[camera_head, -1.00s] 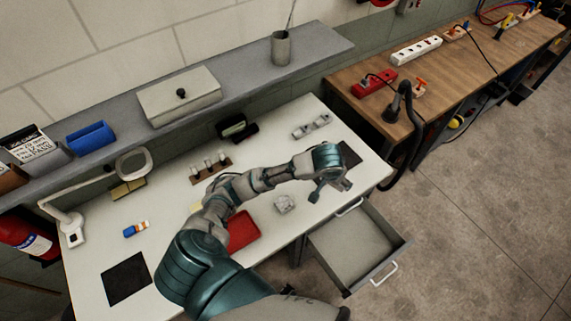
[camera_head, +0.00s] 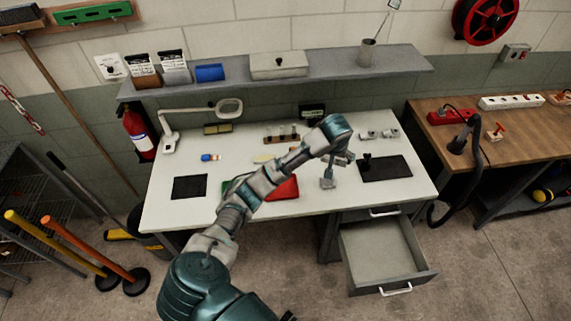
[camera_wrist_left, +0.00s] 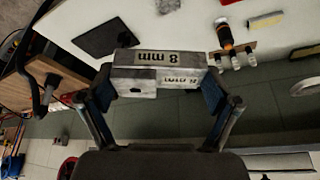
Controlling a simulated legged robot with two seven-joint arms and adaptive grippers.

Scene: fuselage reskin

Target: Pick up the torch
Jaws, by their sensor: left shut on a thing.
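My left gripper (camera_wrist_left: 160,92) is shut on a grey metal block (camera_wrist_left: 135,82) marked "8 mm". In the head view this gripper (camera_head: 343,158) is over the right half of the white workbench (camera_head: 225,205), close to the dark mat. No thing in view is clearly a torch. A small blue and orange item (camera_head: 210,157) lies at the bench's left. In the wrist view a dark item with an orange band (camera_wrist_left: 225,35) is by the vial rack; I cannot tell what it is. My right gripper is not in view.
A grey metal part (camera_head: 327,181) is below the gripper. Dark mats lie right (camera_head: 390,168) and left (camera_head: 189,187). A red tray (camera_head: 284,189) is partly behind my arm. The vial rack (camera_head: 282,140) is at the back. An open drawer (camera_head: 385,255) juts out in front.

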